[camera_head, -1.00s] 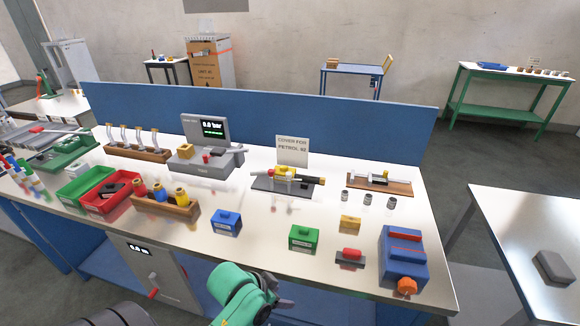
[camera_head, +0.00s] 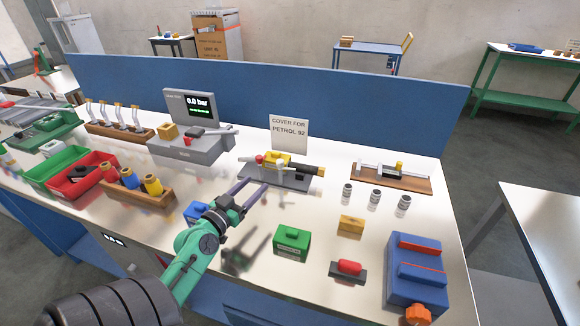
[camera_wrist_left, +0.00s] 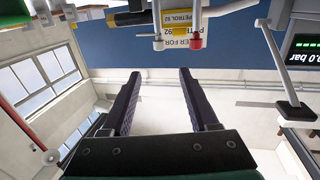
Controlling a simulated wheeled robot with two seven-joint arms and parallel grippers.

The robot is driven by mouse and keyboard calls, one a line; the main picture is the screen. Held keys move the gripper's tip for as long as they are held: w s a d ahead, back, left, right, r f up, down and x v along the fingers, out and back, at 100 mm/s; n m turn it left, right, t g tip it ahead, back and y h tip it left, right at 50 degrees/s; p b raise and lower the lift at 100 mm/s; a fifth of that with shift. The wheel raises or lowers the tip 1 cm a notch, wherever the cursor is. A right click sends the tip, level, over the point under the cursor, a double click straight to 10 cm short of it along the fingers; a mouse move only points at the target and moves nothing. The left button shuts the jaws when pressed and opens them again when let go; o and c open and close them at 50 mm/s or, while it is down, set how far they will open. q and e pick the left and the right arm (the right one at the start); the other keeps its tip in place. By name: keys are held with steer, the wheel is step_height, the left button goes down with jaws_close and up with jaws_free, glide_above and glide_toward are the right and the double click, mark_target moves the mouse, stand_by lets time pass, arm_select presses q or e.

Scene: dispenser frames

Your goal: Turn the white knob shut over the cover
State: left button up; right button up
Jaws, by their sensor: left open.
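The petrol 92 fixture is a dark base plate (camera_head: 262,178) on the bench with a yellow body (camera_head: 278,159), a red knob (camera_head: 260,159) and a black cylinder on its right. A white knob (camera_head: 281,168) stands at the front of the yellow body. My left gripper (camera_head: 252,186) is open and empty, its fingers pointing toward the fixture from the front left, apart from it. In the left wrist view the picture is upside down; the white knob (camera_wrist_left: 158,43) shows beyond the open fingers (camera_wrist_left: 160,74). The cover cannot be told apart clearly. My right gripper is out of view.
A sign reading "COVER FOR PETROL 92" (camera_head: 289,134) stands behind the fixture. A grey gauge unit (camera_head: 190,148) is left of it, a wooden-base fixture (camera_head: 390,180) right. A green box (camera_head: 292,242) and blue box (camera_head: 196,212) lie in front. Bare bench separates them.

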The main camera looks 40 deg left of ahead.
mark_target(278, 164)
arm_select(q)
steer(key=w+p, duration=0.1)
steer(key=w, duration=0.3)
steer(key=w+a+p, duration=0.1)
steer(key=w, duration=0.4)
steer(key=w+p, duration=0.1)
steer(key=w, duration=0.3)
steer(key=shift+w+a+f+p, duration=0.3)
steer(key=shift+f+p, duration=0.05)
steer(key=shift+w+f, duration=0.1)
steer(key=shift+w, duration=0.3)
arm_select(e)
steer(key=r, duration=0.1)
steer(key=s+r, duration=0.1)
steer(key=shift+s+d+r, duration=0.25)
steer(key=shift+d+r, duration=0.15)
arm_select(q)
jaws_close()
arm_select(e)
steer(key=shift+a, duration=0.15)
